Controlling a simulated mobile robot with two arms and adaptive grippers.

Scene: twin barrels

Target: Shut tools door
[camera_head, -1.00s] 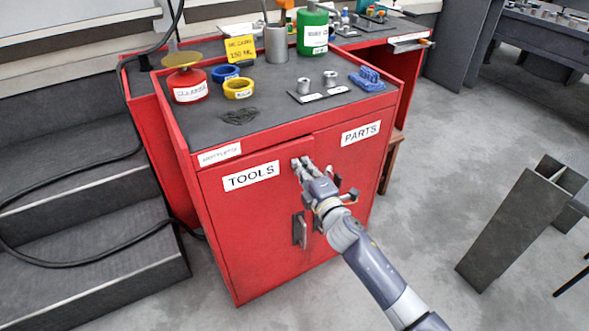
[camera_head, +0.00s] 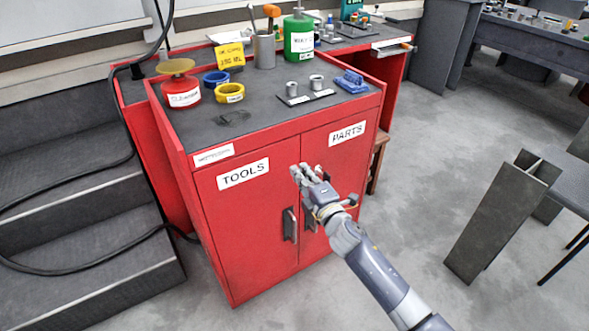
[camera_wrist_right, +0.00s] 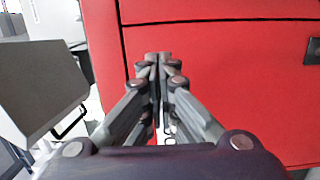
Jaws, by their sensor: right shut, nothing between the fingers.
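The tools door (camera_head: 240,225) is the left red door of the cabinet, with a "TOOLS" label and a dark vertical handle. In the head view it looks flush with the cabinet front, beside the parts door (camera_head: 335,160). My right gripper (camera_head: 297,170) is shut and empty, in front of the seam between the two doors, close to the tools door's upper right edge. In the right wrist view the closed fingers (camera_wrist_right: 158,58) point at a red panel. I cannot tell whether they touch it. My left gripper is not in view.
The cabinet top (camera_head: 260,118) carries a red tin (camera_head: 180,92), tape rolls, a green canister (camera_head: 299,38) and small metal parts. Dark steps (camera_head: 80,215) with a black cable stand at the left. A grey metal beam (camera_head: 495,220) stands at the right. Grey floor lies open between.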

